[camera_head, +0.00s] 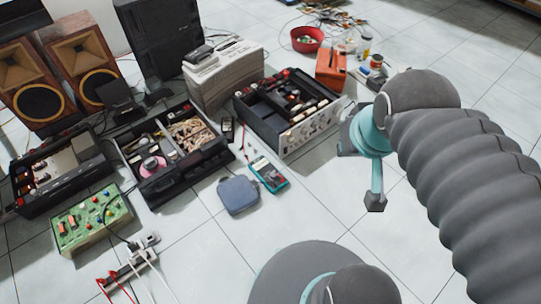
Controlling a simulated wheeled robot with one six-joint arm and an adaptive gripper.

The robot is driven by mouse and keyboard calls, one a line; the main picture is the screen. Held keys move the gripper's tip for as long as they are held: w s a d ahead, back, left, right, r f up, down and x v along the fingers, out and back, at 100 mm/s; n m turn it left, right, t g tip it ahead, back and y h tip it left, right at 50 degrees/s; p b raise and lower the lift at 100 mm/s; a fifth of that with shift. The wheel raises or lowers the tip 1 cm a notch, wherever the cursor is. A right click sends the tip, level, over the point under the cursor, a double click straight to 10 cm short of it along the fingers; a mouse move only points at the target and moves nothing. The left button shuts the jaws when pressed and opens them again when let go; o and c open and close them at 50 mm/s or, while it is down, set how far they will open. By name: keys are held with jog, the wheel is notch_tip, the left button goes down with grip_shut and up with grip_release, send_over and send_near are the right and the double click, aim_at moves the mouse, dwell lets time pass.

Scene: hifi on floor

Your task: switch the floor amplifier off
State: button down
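An amplifier (308,131) with a silver front panel and an open top sits on the floor at centre. Its panel with small knobs faces the lower right. The switch is too small to make out. My gripper (360,174) is right of the panel, its two dark-tipped fingers apart, with nothing between them. One fingertip shows near the panel's right end, the other lower and nearer. I cannot tell whether it touches the amplifier. My arm hides the floor to the right.
A teal multimeter (268,173) and a blue-grey pouch (238,195) lie in front. An orange box (330,69) is behind right.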

jog(key=shift+d, duration=0.1)
jog(key=w+d+f+m+b, duration=0.1)
jog(key=w+d+f+m, duration=0.2)
jog(key=w, duration=0.6)
jog(key=w+d+f+m+h, duration=0.1)
jog(key=w+f+m, duration=0.1)
jog(key=w+f, duration=0.45)
jog(key=w+d+f+m+b, duration=0.1)
jog(key=w+f+m, duration=0.2)
jog(key=w, duration=0.8)
jog(key=w+d+f+m+t+b, duration=0.1)
jog(key=w+f+m, duration=0.1)
jog(key=w+f, duration=0.5)
jog(key=w+d+f+m, duration=0.1)
jog(key=w+f+m, duration=0.15)
jog(key=f, duration=0.95)
jog(key=a+f+m+y, duration=0.1)
jog(key=f+m, duration=0.1)
jog(key=f, duration=0.7)
jog(key=a+f+m+y, duration=0.1)
jog(key=f+m, duration=0.1)
jog(key=f, duration=0.8)
jog(key=a+f+m+y+b, duration=0.1)
jog(key=f+m+y, duration=0.1)
jog(key=f, duration=0.7)
jog(key=shift+s+a+f+t, duration=0.1)
jog(key=shift+a+f+t, duration=0.05)
jog(key=shift+a+t, duration=0.2)
